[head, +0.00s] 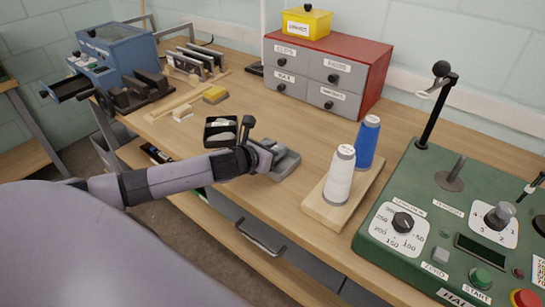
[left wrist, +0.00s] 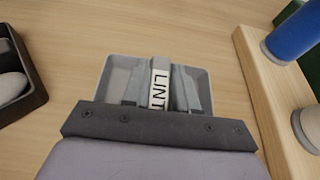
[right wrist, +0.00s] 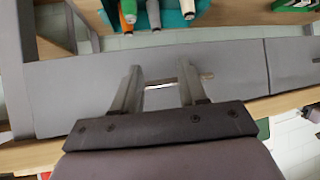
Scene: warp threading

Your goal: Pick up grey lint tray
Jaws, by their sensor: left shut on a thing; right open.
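The grey lint tray (head: 287,164) sits on the wooden bench top, between a small black tray and the thread spools. In the left wrist view the tray (left wrist: 200,75) shows its rim, its grey inside and a white label reading "LINT". My left gripper (head: 268,150) is over the tray; in the left wrist view its fingers (left wrist: 160,88) are closed on the labelled part. I cannot tell whether the tray is clear of the bench. My right gripper (right wrist: 160,85) is open and empty, in front of a grey drawer front (right wrist: 230,72).
A wooden spool base (head: 318,208) with a white spool (head: 340,175) and a blue spool (head: 367,142) stands close on the right. The black tray (head: 221,130) is close on the left. A green control box (head: 420,180) is farther right, and a red drawer cabinet (head: 325,75) stands behind.

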